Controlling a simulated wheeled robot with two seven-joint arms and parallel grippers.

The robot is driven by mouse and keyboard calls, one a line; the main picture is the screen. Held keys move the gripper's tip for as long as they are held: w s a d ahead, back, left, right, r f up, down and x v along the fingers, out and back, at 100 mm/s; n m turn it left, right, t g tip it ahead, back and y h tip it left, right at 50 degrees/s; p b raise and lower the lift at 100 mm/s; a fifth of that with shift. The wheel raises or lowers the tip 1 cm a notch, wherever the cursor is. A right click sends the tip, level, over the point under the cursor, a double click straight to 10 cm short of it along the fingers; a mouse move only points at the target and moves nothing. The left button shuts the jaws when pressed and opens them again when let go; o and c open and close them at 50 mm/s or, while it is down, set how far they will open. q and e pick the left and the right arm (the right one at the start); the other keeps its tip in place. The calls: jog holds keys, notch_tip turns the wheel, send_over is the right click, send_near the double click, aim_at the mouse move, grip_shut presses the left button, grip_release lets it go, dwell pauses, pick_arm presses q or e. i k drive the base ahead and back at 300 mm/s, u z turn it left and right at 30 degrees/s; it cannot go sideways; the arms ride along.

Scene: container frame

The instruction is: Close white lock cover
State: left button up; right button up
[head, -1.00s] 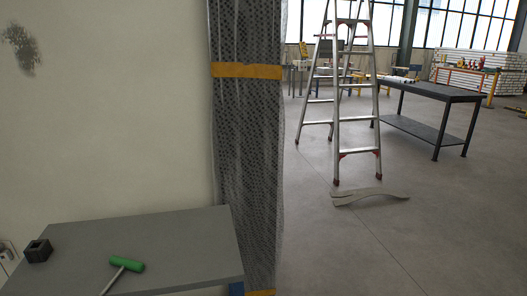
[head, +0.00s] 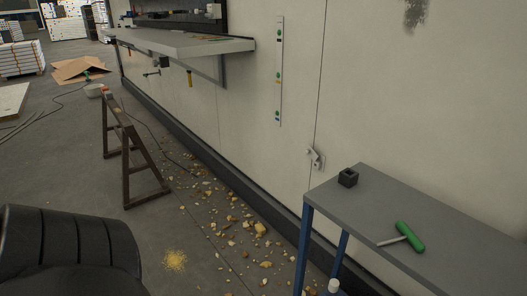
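A small white fitting (head: 315,157), which looks like the white lock cover, is on the pale wall in the head view. It sits beside a vertical seam, just above and left of the grey table's far corner. Part of it sticks out at an angle from the wall, but it is too small to tell exactly how far open it stands. Neither of my grippers is in view, and nothing is seen touching the fitting.
A grey table (head: 440,222) at right holds a dark square block (head: 348,177) and a green-handled tool (head: 411,236). Rubble (head: 238,222) litters the floor along the wall. A wall shelf (head: 185,44) juts out above.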

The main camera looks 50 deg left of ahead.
aim_at(310, 152)
jog(key=u, duration=2.4)
jog(key=i, duration=1.3)
jog(key=z, duration=2.65)
jog(key=i, duration=0.5)
jog(key=z, duration=0.05)
